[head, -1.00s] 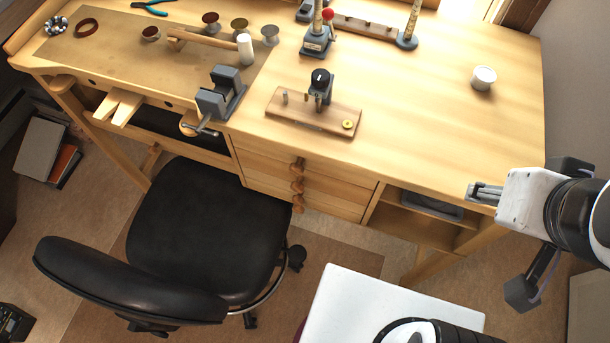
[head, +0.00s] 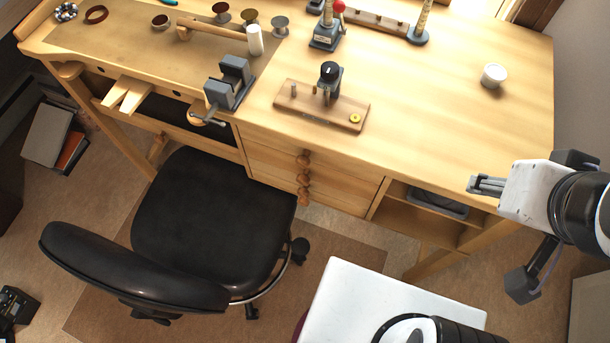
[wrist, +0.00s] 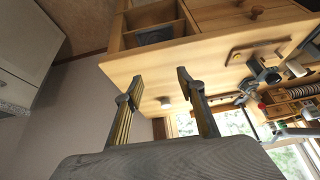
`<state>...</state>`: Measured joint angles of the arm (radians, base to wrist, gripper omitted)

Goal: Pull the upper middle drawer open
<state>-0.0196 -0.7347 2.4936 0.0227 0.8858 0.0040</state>
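The upper middle drawer (head: 340,178) is the top one in a stack of wooden drawers in the bench's middle. Its front looks flush with the bench, and it has a round wooden knob (head: 303,158). In the wrist view, which is turned over, a drawer front with a knob (wrist: 256,13) shows at the top right; part of the stack is cut off. My gripper (head: 487,186) is at the bench's right front corner, well right of the drawers and touching no knob. In the wrist view, its fingers (wrist: 158,88) are apart with nothing between them.
An open shelf (head: 425,216) with a grey tray (head: 438,203) lies between the drawers and my gripper. A black chair (head: 215,215) stands left of the drawers. A vise (head: 230,82), a wooden stand (head: 320,107) and a white cup (head: 494,75) are on the bench top (head: 430,120).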

